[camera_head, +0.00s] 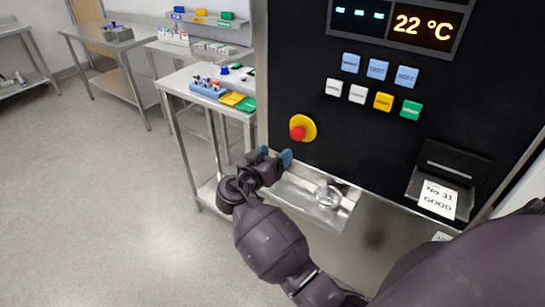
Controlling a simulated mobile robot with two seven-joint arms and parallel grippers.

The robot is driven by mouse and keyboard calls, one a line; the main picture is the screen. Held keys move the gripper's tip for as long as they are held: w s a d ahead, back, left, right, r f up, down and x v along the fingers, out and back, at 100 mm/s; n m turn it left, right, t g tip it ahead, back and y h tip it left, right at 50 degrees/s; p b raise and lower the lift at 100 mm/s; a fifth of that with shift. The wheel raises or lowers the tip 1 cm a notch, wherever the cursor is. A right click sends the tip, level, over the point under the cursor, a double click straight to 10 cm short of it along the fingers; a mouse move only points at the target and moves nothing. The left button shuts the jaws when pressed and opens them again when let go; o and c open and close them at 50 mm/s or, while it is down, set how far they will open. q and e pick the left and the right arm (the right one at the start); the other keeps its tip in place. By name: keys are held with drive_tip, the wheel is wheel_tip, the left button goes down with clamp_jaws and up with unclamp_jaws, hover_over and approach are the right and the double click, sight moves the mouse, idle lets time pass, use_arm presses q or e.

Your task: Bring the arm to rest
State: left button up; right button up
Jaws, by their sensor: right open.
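My right gripper (276,155) is open, with its blue fingertips apart and nothing seen between them. It is in front of the black machine panel (350,140), at the left end of the steel tray (335,212) and below the red emergency button (298,132). My right arm reaches to it from the lower right. My left gripper is not in view.
A small clear, shiny object (328,197) lies in the tray. Coloured buttons (378,69) and a printed slip (437,199) are on the machine. A bench (205,92) with tube racks stands behind left. The floor (100,210) at left is clear.

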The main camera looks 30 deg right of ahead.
idle(0.8)
drive_tip(key=w+a+f+n+t+y, duration=0.1)
drive_tip(key=w+a+n+t+y, duration=0.45)
drive_tip(key=n, duration=0.25)
drive_tip(key=s+a+f+n+t+y, duration=0.2)
drive_tip(key=s+f+n+y, duration=0.3)
drive_tip(key=y, duration=0.3)
drive_tip(key=s+d+f+m+g+y, duration=0.1)
drive_tip(key=s+f, duration=0.6)
drive_tip(key=s, duration=0.5)
drive_tip(key=s+d+f+g+y, duration=0.1)
drive_tip(key=s+d+f+g, duration=0.1)
drive_tip(key=s+f, duration=0.5)
drive_tip(key=s, duration=0.5)
drive_tip(key=shift+s+f+m+y, duration=0.25)
drive_tip(key=shift+f+m+y, duration=0.1)
drive_tip(key=shift+f+m, duration=0.05)
drive_tip(key=shift+c, duration=0.2)
